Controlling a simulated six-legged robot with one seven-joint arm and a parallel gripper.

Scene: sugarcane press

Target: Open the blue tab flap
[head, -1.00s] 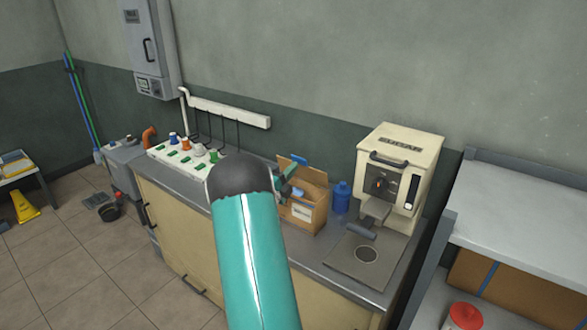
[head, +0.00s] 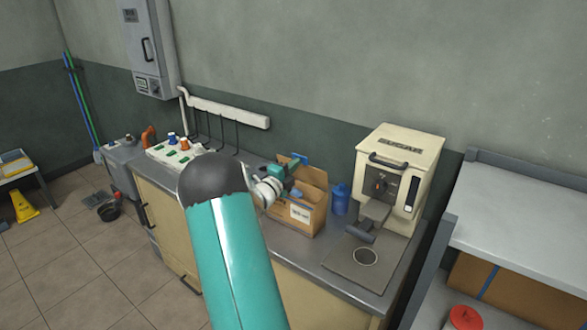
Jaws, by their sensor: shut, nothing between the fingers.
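A cardboard box (head: 303,217) with a white label stands on the counter, left of the blue bottle. A blue tab (head: 301,158) shows at the box's upper back edge, by a raised brown flap. Something blue also shows low in the box opening. My gripper (head: 291,168) is at the box's left side, close to the blue tab, and is shut with nothing held. It is small and partly hidden by my wrist, so I cannot tell whether it touches the tab or flap.
A cream press machine (head: 400,165) stands right of the blue bottle (head: 341,198). A panel with coloured knobs (head: 178,152) lies on the counter's left end. A grey shelf (head: 520,215) is at the right. The counter (head: 300,262) is clear in front of the box.

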